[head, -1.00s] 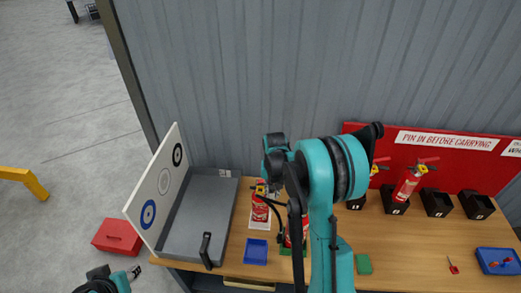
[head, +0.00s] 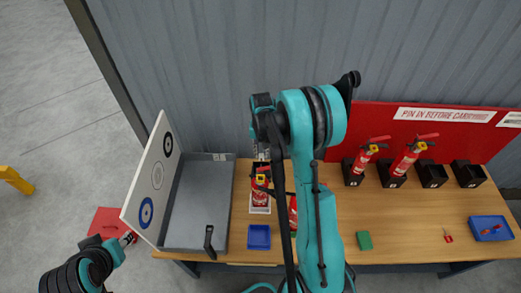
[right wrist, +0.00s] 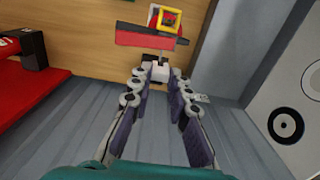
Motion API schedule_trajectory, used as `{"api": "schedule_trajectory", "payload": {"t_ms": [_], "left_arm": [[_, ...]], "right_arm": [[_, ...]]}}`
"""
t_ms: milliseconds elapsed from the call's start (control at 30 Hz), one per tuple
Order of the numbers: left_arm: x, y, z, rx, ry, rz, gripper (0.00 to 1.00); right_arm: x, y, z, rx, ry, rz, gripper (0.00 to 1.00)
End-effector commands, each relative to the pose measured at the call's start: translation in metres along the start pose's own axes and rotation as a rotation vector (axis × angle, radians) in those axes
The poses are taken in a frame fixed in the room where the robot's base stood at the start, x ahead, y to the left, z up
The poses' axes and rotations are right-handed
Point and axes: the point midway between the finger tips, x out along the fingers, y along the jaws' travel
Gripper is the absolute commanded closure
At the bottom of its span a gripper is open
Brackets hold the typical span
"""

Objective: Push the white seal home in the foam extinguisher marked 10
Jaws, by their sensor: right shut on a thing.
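A red extinguisher (head: 260,194) stands on a white plate on the bench, right of the grey tray; I cannot read its mark. My right gripper (head: 261,156) is just behind its head. In the right wrist view, my right gripper (right wrist: 158,82) is shut on a small white piece (right wrist: 156,72), which looks like the seal, close to the red handle (right wrist: 146,38) and yellow-framed tag (right wrist: 166,18). I cannot tell how deep the seal sits. A second extinguisher (head: 293,214) is mostly hidden by my right arm. My left gripper (head: 127,239) is low at left, away from the bench.
A grey tray (head: 201,243) and a white board with ring targets (head: 144,190) stand at left. Two extinguishers (head: 405,159) sit in black holders at the back right. The bench's right middle is mostly clear.

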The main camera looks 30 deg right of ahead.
Motion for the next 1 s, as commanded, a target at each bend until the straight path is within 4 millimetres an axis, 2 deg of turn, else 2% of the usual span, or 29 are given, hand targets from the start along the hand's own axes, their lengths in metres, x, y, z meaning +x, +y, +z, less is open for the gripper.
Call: {"api": "schedule_trajectory", "payload": {"t_ms": [1000], "left_arm": [[0.018, 0.0, 0.012, 0.0, 0.0, 0.0, 0.62]], "right_arm": [[0.043, 0.0, 0.0, 0.0, 0.0, 0.0, 1.0]]}}
